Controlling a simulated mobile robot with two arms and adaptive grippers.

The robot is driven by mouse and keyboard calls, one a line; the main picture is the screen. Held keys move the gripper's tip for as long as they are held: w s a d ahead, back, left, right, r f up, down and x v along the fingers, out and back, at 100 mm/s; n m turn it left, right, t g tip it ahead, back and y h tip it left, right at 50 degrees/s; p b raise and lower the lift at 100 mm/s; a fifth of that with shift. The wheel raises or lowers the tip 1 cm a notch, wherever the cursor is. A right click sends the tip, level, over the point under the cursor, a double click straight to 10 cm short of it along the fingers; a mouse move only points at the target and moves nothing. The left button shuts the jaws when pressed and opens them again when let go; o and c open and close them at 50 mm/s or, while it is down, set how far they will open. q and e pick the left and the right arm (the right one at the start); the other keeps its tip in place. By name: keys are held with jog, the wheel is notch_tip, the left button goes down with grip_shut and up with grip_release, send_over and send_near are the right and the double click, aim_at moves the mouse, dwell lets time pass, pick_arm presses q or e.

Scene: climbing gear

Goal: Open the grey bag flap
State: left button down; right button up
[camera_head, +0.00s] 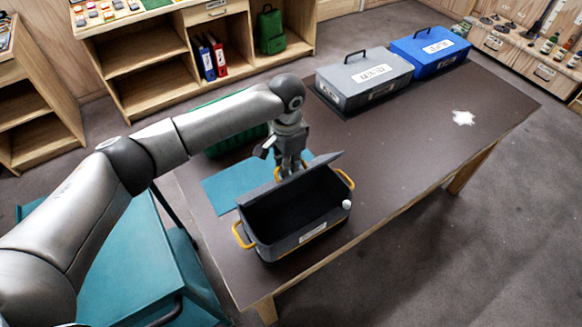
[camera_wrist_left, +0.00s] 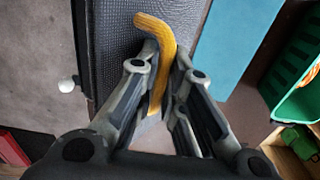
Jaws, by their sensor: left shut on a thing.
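The grey bag (camera_head: 275,250) stands on the dark table with its top open, and its dark inside shows. Its flap (camera_head: 318,168) is raised along the far side and leans upright at a tilt. Yellow handles (camera_head: 241,236) show at the bag's ends. My left gripper (camera_head: 291,172) is at the far side of the bag, at the flap. In the left wrist view, its fingers (camera_wrist_left: 160,88) are shut on a yellow handle (camera_wrist_left: 157,35) beside the dark textured flap (camera_wrist_left: 110,25). The gripper hides part of the flap in the head view. My right gripper is not in view.
A teal mat (camera_head: 222,190) lies beside the bag, with a green crate (camera_head: 225,147) behind it. A grey case (camera_head: 345,92) and a blue case (camera_head: 415,57) stand at the table's far end. A white patch (camera_head: 463,118) lies near them. The table's middle is clear.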

pick_arm(q)
jog(key=shift+w+a, duration=0.15)
jog(key=shift+a, duration=0.1)
jog(key=shift+w+a, duration=0.7)
jog(key=shift+w, duration=0.2)
jog(key=shift+w+a+f+b, duration=0.15)
jog(key=shift+w+a+b, duration=0.3)
jog(key=shift+w+a, duration=0.35)
jog(key=shift+w, duration=0.15)
